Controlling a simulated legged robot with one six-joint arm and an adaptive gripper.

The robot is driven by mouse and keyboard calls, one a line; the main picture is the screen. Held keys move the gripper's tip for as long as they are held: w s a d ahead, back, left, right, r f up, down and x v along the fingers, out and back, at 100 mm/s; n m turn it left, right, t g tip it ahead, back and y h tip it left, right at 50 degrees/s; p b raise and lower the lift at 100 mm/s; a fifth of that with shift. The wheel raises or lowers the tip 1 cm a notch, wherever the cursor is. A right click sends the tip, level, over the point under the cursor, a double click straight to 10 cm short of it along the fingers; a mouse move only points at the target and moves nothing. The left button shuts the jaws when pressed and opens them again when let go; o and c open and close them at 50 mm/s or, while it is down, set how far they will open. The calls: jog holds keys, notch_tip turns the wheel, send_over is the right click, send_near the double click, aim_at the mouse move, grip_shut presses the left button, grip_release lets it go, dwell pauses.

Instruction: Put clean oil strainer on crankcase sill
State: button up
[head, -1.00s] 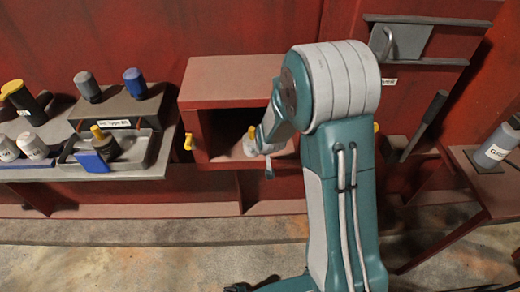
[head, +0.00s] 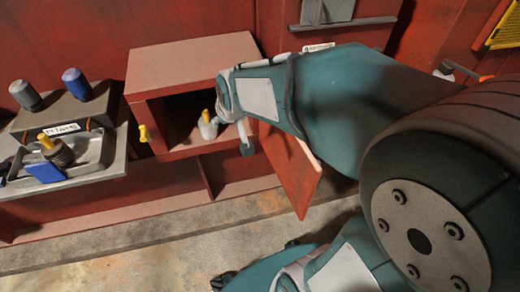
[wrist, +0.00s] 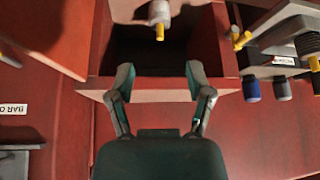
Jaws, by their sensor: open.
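A pale grey strainer with a yellow handle (head: 208,125) stands upright on the sill (head: 190,150) at the front of the red box opening. I take it as the clean one. It also shows at the top of the wrist view (wrist: 159,14), where the scene is upside down. My gripper (wrist: 160,72) is open and empty, its two fingers apart from the strainer. In the head view one fingertip shows just right of the strainer, and my wrist hides the rest. A darker strainer with a yellow knob (head: 58,150) stands in the grey tray (head: 95,165).
The box's red door (head: 292,165) hangs open on the right, close beside my arm. A yellow latch (head: 143,133) sticks out on the left. A grey bottle (head: 26,95) and a blue bottle (head: 76,83) stand on a raised shelf left. The box top (head: 190,62) is clear.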

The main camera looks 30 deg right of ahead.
jog(key=s+r, duration=0.3)
jog(key=s, duration=0.5)
jog(key=s+r, duration=0.4)
jog(key=s, duration=0.5)
jog(key=shift+d, duration=0.3)
jog(key=shift+a, duration=0.1)
